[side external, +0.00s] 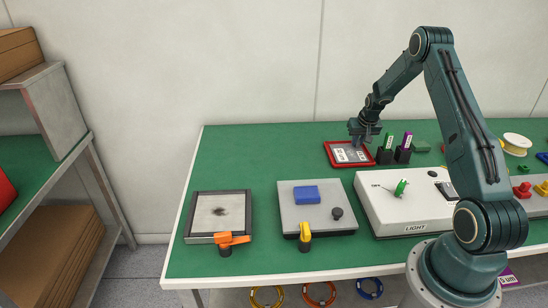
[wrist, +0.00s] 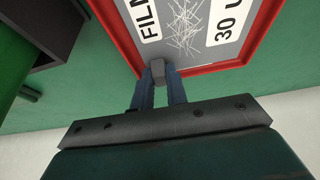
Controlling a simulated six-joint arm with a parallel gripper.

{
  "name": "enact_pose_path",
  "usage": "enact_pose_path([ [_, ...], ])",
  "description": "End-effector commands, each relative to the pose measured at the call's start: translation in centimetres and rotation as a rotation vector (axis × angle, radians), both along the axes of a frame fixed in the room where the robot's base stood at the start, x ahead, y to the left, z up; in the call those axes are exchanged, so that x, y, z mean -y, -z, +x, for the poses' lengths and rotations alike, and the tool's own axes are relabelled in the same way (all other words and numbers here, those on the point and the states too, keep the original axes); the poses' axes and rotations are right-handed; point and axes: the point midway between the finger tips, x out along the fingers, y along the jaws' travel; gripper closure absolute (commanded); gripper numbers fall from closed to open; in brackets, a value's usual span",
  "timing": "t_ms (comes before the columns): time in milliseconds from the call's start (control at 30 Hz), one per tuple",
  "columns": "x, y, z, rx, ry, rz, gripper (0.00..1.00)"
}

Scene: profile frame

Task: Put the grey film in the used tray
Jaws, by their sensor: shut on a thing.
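The grey film (side external: 343,155) has white labels and a scratched face. It lies flat within the outline of the red tray (side external: 329,154) at the back of the bench. In the wrist view the film (wrist: 197,40) is framed by the tray's red rim (wrist: 262,38). My gripper (side external: 358,141) is over the tray's back edge. In the wrist view its blue fingers (wrist: 161,80) are shut on a small grey tab at the film's edge. I cannot tell whether the film rests on the tray floor or is just above it.
Black holders with a green card (side external: 388,142) and a purple card (side external: 407,140) stand close to the tray's right. The white light box (side external: 390,215), a grey plate with a blue block (side external: 306,195) and a dark frame (side external: 188,222) are nearer. The back left bench is clear.

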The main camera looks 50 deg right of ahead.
Motion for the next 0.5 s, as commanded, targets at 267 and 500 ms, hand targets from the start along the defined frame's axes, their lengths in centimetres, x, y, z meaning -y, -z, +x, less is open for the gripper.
enact_pose_path([
  [267,0.0,0.04,0.0,0.0,0.0,0.0,1.0],
  [500,0.01,0.27,0.01,0.0,0.0,0.0,0.76],
])
